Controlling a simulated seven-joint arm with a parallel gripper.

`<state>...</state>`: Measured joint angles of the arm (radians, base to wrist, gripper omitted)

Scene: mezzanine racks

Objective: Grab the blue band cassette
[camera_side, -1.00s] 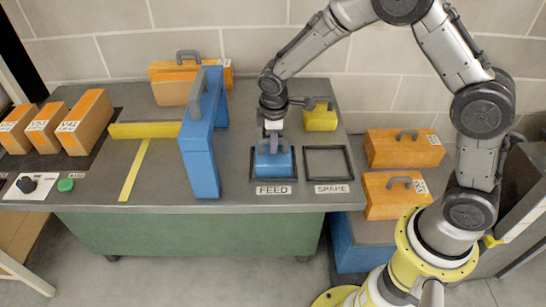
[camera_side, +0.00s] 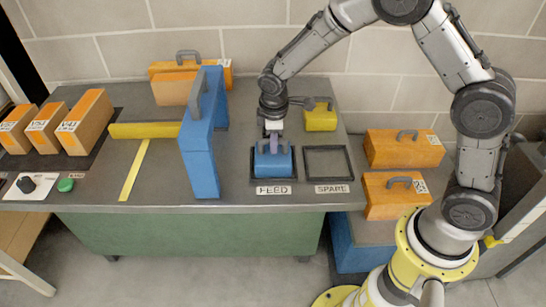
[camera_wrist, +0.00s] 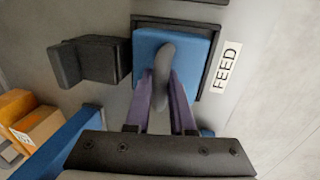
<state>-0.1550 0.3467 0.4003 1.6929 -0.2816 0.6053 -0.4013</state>
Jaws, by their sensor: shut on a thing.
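The small blue cassette (camera_side: 273,163) sits upright in the black frame marked FEED (camera_side: 258,181) on the bench. It has a grey handle on top. My gripper (camera_side: 274,146) points down over it and is shut on the handle. In the wrist view, the two purple fingers of my gripper (camera_wrist: 162,88) flank the grey handle (camera_wrist: 164,62), with the blue top of the cassette (camera_wrist: 150,42) behind it. The cassette still appears seated inside the frame. No band on it can be made out.
A tall blue handled block (camera_side: 203,140) stands left of FEED, beside a yellow bar (camera_side: 145,130). The SPARE frame (camera_side: 328,178) to the right is empty. A yellow block (camera_side: 320,119) is behind. Orange cases stand at the left (camera_side: 84,122), back (camera_side: 170,90) and right (camera_side: 402,150).

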